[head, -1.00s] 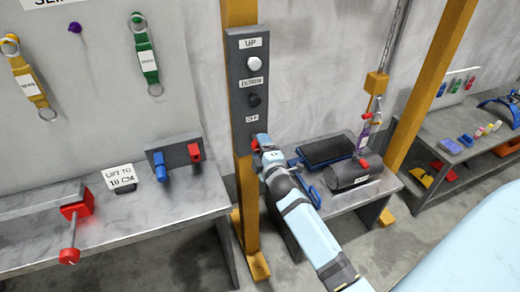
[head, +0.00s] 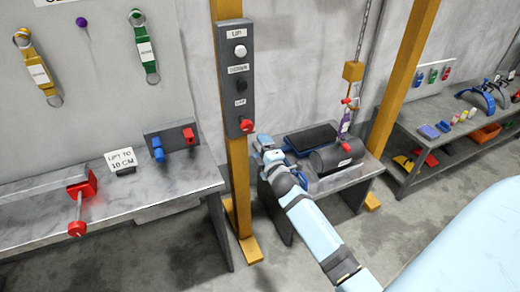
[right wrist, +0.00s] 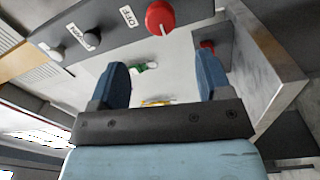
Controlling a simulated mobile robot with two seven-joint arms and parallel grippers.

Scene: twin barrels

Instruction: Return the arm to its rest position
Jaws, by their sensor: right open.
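My right arm (head: 312,222) reaches in from the lower right in the head view. Its gripper (head: 262,150) is beside the yellow post, below and to the right of the red knob (head: 246,125) on the grey control panel (head: 237,75). In the right wrist view the two blue fingers of the gripper (right wrist: 160,85) stand wide apart with nothing between them. The red knob (right wrist: 160,17) shows beyond the fingertips, apart from them. My left gripper is not in view.
A yellow post (head: 238,185) carries the panel. Behind my right gripper, a low table (head: 350,178) holds a dark barrel (head: 338,153) and a black tray. A workbench (head: 150,192) stands at left, a shelf with tools (head: 445,145) at right.

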